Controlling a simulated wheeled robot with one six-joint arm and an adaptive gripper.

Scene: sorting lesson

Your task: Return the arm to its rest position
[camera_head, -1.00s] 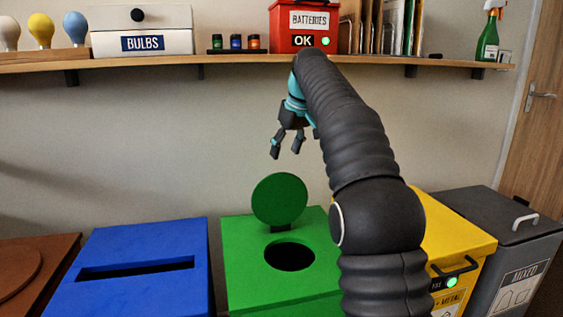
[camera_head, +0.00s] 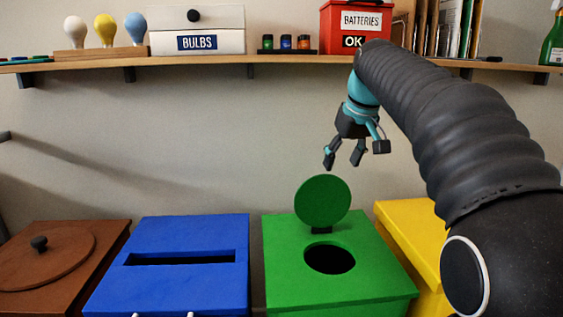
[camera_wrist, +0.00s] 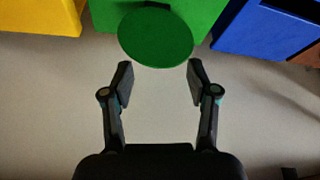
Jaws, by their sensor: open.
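My gripper (camera_head: 345,162) is open and empty in the head view. It hangs in the air below the shelf, above and slightly right of the raised round lid (camera_head: 323,201) of the green bin (camera_head: 375,270). In the wrist view my gripper (camera_wrist: 161,85) has its two fingers wide apart with nothing between them. The round green lid shows just beyond the fingertips there (camera_wrist: 155,35). My dark ribbed arm reaches in from the right of the head view and covers part of the yellow bin (camera_head: 413,232).
A wooden shelf (camera_head: 220,62) crosses above, bearing the bulbs box (camera_head: 220,40), a red batteries box (camera_head: 345,27) and several upright folders. A blue bin (camera_head: 180,285) and a brown bin (camera_head: 85,285) stand left of the green one. The wall between shelf and bins is bare.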

